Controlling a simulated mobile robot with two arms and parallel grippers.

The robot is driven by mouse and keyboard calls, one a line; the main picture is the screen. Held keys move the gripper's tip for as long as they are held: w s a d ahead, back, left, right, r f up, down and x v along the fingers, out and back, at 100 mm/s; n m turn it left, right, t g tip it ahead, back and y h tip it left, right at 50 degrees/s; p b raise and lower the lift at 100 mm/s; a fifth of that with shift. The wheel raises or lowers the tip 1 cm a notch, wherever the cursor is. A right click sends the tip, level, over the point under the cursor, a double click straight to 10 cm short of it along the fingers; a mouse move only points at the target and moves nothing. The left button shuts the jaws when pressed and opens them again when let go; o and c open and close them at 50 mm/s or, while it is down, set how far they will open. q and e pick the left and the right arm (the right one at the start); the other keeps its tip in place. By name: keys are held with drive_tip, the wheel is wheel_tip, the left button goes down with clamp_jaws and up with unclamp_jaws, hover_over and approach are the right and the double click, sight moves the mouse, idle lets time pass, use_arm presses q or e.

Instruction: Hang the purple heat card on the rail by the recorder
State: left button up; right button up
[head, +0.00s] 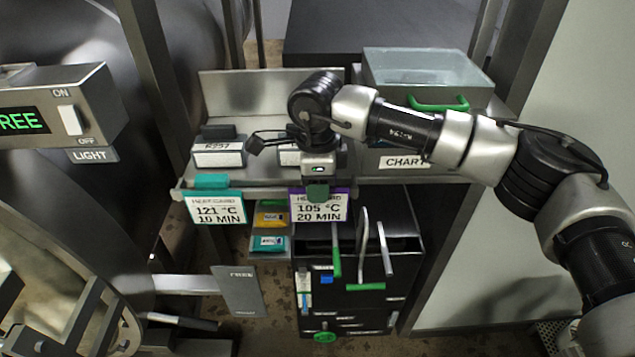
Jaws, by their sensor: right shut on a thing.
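The purple heat card (300,213), white-faced with a purple edge and reading 105 °C 20 MIN, is upright at the front edge of the metal shelf. My right gripper (318,192) points down and is shut on the top of this card, covering part of its print. I cannot tell whether the card touches the rail (265,191) along the shelf front. A teal heat card (216,210), reading 121 °C 10 MIN, hangs on the same front edge to the left. The box marked CHART (398,162), possibly the recorder, is right of the card, partly behind my arm.
A labelled block (218,154) stands on the shelf; another is partly hidden by my gripper. A clear-topped bin with a green handle (438,103) is at the back right. Below are a dark cabinet (345,300) with upright handles and a grey plate (238,290).

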drive_tip(key=shift+f, duration=0.35)
drive_tip(key=o, duration=1)
drive_tip(key=shift+r+b, duration=0.55)
wheel_tip(320, 180, up, 9)
drive_tip(key=b, duration=0.3)
drive_tip(key=shift+r, duration=0.45)
